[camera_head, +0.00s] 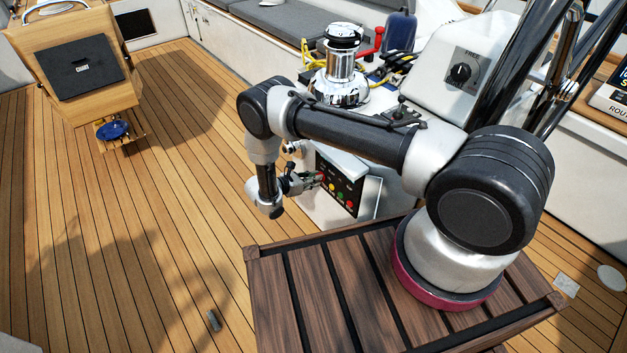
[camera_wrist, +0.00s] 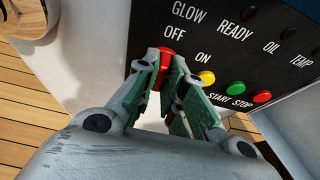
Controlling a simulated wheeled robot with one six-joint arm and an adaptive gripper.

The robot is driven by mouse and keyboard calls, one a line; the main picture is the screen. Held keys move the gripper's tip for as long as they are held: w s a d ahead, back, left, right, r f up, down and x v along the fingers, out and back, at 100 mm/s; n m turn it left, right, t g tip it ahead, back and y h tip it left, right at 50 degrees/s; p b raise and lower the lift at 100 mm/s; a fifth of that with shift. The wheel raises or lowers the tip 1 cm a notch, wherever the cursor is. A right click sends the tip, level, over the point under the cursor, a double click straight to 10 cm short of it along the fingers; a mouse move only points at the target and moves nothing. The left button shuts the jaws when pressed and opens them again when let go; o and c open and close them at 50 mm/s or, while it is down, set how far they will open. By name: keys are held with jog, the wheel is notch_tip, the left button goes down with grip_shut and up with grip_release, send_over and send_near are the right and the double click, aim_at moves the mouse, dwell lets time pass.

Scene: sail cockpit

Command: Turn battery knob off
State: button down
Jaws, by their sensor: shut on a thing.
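The black engine panel (camera_head: 338,185) stands on the white console, and it fills the upper part of the wrist view (camera_wrist: 225,50). The red battery knob (camera_wrist: 165,62) sits at the panel's left edge, just under the word OFF, with ON printed to its right. My gripper (camera_head: 316,180) reaches the panel from the left in the head view. In the wrist view my gripper (camera_wrist: 168,72) has its green-padded fingers on either side of the red knob, shut on it. The fingers hide much of the knob, so I cannot tell its exact setting.
A yellow button (camera_wrist: 206,77), a green button (camera_wrist: 238,88) and a red stop button (camera_wrist: 262,96) lie close right of my fingers. A chrome winch (camera_head: 340,72) stands above the panel. The teak deck (camera_head: 165,225) to the left is open.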

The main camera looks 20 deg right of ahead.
dwell(0.3)
jog(key=c, duration=1.5)
grip_release()
jog(key=shift+a, duration=0.1)
jog(key=v, duration=1.2)
